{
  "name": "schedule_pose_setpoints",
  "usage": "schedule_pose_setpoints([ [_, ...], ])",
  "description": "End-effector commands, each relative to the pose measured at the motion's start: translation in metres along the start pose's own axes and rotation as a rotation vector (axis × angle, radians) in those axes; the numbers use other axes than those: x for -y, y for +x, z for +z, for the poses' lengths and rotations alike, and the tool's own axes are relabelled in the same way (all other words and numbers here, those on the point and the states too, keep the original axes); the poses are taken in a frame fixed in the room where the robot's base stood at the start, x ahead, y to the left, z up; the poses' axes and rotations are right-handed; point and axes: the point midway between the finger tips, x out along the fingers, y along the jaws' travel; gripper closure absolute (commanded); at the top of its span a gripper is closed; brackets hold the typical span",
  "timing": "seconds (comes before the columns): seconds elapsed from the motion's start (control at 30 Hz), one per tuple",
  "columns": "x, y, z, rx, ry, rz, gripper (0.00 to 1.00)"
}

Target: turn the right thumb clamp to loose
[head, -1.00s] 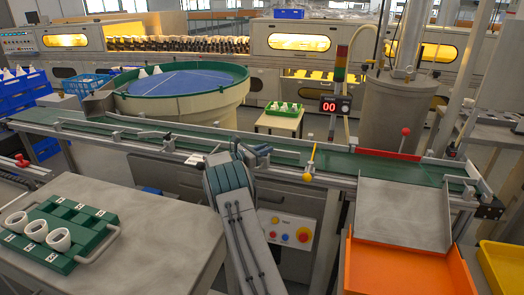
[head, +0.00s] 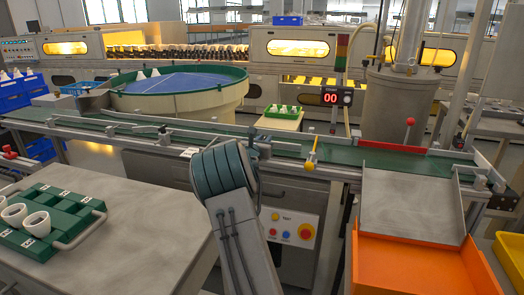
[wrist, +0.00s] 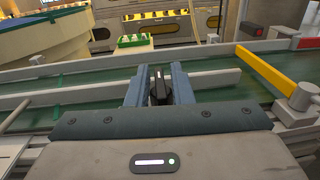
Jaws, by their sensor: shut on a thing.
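In the wrist view my gripper (wrist: 160,88) is shut on a small black thumb clamp (wrist: 160,88). The clamp stands upright between the two blue-grey fingers, beside the conveyor's metal guide rail (wrist: 215,80). The fingers hide its sides and lower part. In the head view my own arm largely blocks the sight of this clamp and of my fingertips. I cannot read the clamp's setting.
The green conveyor belt (head: 345,154) runs behind. A table with a green rack (head: 75,206) is at left, an orange tray (head: 405,268) at right.

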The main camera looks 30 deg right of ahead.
Motion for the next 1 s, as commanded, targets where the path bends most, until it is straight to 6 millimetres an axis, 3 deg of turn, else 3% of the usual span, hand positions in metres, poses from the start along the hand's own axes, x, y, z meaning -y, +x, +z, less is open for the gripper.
schedule_pose_setpoints([
  [0.87,0.0029,0.0010,0.0014,0.002,0.000,0.080,1.00],
  [0.9,0.0029,0.0010,0.0013,0.002,0.000,0.080,0.69],
  [1.0,0.0017,0.0005,0.0011,0.002,0.000,0.082,0.69],
])
